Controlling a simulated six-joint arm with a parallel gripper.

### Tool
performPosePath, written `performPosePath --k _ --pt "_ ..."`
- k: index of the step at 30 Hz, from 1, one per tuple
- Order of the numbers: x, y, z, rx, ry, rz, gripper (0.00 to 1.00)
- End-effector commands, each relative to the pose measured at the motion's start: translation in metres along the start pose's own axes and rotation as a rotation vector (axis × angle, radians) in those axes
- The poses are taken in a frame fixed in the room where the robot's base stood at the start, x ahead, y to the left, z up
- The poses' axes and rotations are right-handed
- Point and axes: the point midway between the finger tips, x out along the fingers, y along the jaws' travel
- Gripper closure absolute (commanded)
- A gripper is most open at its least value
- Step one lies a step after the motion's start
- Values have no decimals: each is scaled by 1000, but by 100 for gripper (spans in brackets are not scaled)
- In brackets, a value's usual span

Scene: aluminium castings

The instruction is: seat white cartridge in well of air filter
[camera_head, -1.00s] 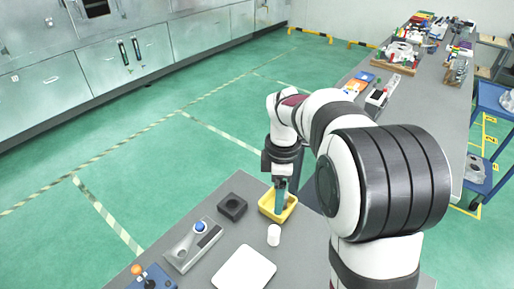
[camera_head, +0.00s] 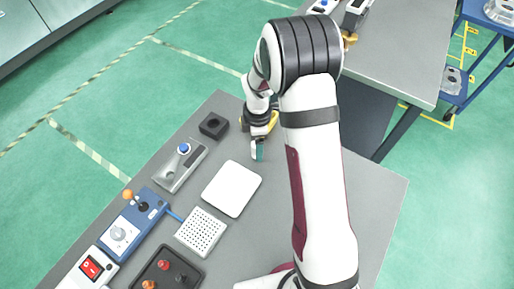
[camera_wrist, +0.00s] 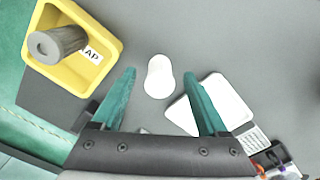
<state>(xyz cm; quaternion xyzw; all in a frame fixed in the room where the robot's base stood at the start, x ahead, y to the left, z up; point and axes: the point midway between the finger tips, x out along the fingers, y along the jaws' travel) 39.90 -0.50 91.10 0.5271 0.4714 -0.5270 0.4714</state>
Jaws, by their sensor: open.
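The white cartridge (camera_wrist: 159,77) stands on the grey bench in the wrist view, a small white round piece. My gripper (camera_wrist: 165,88) is open and empty, with its two teal fingers on either side of the cartridge in the picture; contact is not visible. In the head view my gripper (camera_head: 258,152) points down at the bench and the cartridge is hidden or cannot be told apart. A dark square block (camera_head: 213,125) with a round well lies left of it. Which is the air filter is unclear.
A white plate (camera_head: 231,189) lies close below my gripper. A grey fixture with a blue button (camera_head: 180,165), a perforated white block (camera_head: 200,231) and a blue control box (camera_head: 131,224) line the bench's left side.

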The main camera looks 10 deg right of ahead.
Motion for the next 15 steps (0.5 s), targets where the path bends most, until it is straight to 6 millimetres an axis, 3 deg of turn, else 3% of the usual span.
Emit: performPosePath --k 2,13,15 --pt "0 0 0 0 0 0 31" --pt "-1 0 0 0 0 0 97" --pt "-1 0 0 0 0 0 100"
